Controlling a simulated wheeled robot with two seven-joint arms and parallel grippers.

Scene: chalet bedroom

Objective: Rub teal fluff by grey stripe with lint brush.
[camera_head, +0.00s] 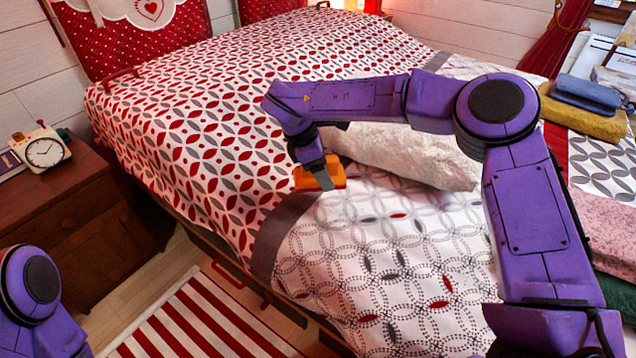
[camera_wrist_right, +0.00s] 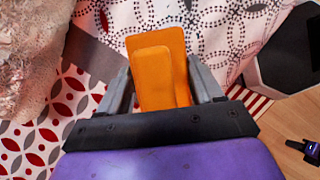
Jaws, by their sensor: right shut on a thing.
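My right gripper (camera_head: 322,180) is shut on the orange lint brush (camera_head: 338,172), low over the bed. In the right wrist view the brush (camera_wrist_right: 163,65) sits between the two grey fingers of that gripper (camera_wrist_right: 161,85). The grey stripe (camera_head: 268,240) crosses the bedcover just below and left of the brush. I cannot tell whether the brush touches the cover. I see no teal fluff; the brush and gripper hide part of the cover. My left arm shows at the lower left, its gripper outside the head view. A small dark and purple part at the wrist view's right edge may be that gripper.
A fluffy white cushion (camera_head: 410,155) lies right behind the brush. Folded blue and mustard cloths (camera_head: 585,110) lie at the right. A nightstand (camera_head: 75,225) with a clock (camera_head: 42,150) stands left. A red-striped rug (camera_head: 200,320) lies on the floor.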

